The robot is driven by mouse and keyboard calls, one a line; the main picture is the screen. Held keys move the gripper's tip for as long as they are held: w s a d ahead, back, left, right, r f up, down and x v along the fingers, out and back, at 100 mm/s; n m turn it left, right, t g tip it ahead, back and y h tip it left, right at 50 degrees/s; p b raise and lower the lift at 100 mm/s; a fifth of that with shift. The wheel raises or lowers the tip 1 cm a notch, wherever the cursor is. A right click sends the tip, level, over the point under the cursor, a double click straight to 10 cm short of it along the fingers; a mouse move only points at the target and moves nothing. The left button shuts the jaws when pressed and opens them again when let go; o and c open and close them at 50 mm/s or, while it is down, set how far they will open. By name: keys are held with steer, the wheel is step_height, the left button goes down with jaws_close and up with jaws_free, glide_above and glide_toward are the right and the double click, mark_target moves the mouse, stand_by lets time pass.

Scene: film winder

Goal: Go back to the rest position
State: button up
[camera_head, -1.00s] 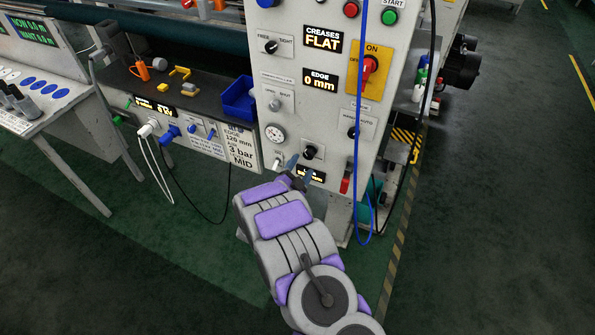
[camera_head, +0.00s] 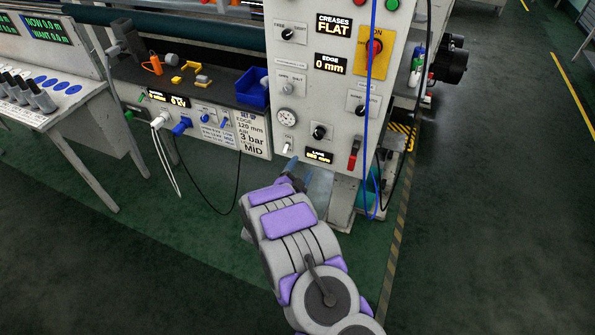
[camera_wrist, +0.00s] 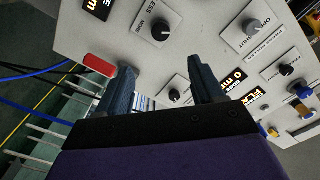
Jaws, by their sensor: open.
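My gripper (camera_wrist: 160,92) is open, with its two dark fingers apart and nothing between them. It also shows in the head view (camera_head: 302,170), just below and in front of the white control panel (camera_head: 318,105). The fingertips are near the panel's lower edge; whether they touch it I cannot tell. My grey and purple arm reaches up from the bottom of the head view. In the wrist view the panel (camera_wrist: 205,55) fills much of the picture, tilted, with a black knob (camera_wrist: 161,30) and a red handle (camera_wrist: 100,65) close to the fingers.
A blue hose (camera_head: 366,130) and a black cable hang down the panel's right side. A bench with a blue bin (camera_head: 252,90) and yellow parts (camera_head: 190,78) stands left. A thin black cable (camera_head: 215,210) loops below it. The floor (camera_head: 480,220) at right is clear.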

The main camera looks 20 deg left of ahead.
steer(key=shift+d, duration=0.15)
stand_by(0.4)
step_height(320, 180, up, 8)
steer(key=w+f+n+g+y, duration=0.1)
steer(key=w+n+g+y, duration=0.1)
steer(key=g+y, duration=0.25)
steer(key=s+d+r+n+g+y, duration=0.2)
steer(key=s+d+r+n+g, duration=0.2)
steer(key=s+d+r+g, duration=0.4)
steer(key=s+d+r+n+g+h, duration=0.1)
steer(key=s+d+r+g, duration=0.1)
steer(key=s+d, duration=0.6)
steer(key=s+d+r+n+g+h, duration=0.1)
steer(key=s+d, duration=0.7)
steer(key=s, duration=1.1)
steer(key=s+d+r+n+g+h, duration=0.2)
steer(key=s+d+r+g, duration=0.2)
steer(key=s, duration=1)
steer(key=d+r, duration=0.2)
steer(key=d, duration=0.2)
steer(key=shift+s+d+h, duration=0.2)
steer(key=shift+d+h, duration=0.15)
steer(key=shift+d, duration=0.05)
steer(key=shift+f, duration=0.1)
